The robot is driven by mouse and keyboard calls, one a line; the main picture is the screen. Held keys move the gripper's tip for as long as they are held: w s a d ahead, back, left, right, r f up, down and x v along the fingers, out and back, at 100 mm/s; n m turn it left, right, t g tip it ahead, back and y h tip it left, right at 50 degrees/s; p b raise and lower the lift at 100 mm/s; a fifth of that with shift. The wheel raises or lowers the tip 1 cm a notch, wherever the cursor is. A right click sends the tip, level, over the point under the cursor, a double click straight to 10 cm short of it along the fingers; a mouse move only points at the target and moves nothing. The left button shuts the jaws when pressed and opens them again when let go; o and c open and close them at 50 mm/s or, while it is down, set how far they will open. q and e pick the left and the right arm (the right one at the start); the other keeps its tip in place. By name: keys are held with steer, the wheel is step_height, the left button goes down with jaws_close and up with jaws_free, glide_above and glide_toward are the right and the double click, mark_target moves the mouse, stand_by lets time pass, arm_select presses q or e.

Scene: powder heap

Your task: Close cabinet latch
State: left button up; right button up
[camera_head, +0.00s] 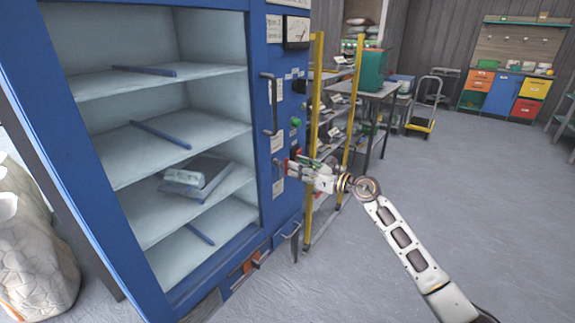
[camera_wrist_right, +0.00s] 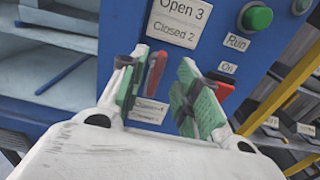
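The blue cabinet (camera_head: 262,62) stands at the left of the head view, with its shelf compartment open to view. My right gripper (camera_head: 286,166) is at the cabinet's narrow control panel. It is open, with green pads apart in the right wrist view (camera_wrist_right: 162,80). A red lever (camera_wrist_right: 155,70) on the panel shows between these pads, with a visible gap to the right pad. Whether the left pad touches it, I cannot tell. A label (camera_wrist_right: 149,109) sits below the lever, partly unreadable. In the head view the gripper largely hides this spot. My left gripper is out of view.
A dark bar handle (camera_head: 270,104) is above the gripper. A green button (camera_wrist_right: 257,17) and a label reading Open 3, Closed 2 (camera_wrist_right: 178,20) are nearby. A yellow-framed rack (camera_head: 314,90) stands close on the right. The grey floor (camera_head: 480,200) farther right is clear.

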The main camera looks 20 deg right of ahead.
mark_target(287, 163)
steer(key=shift+b+x, duration=0.45)
steer(key=shift+x, duration=2)
jaws_close()
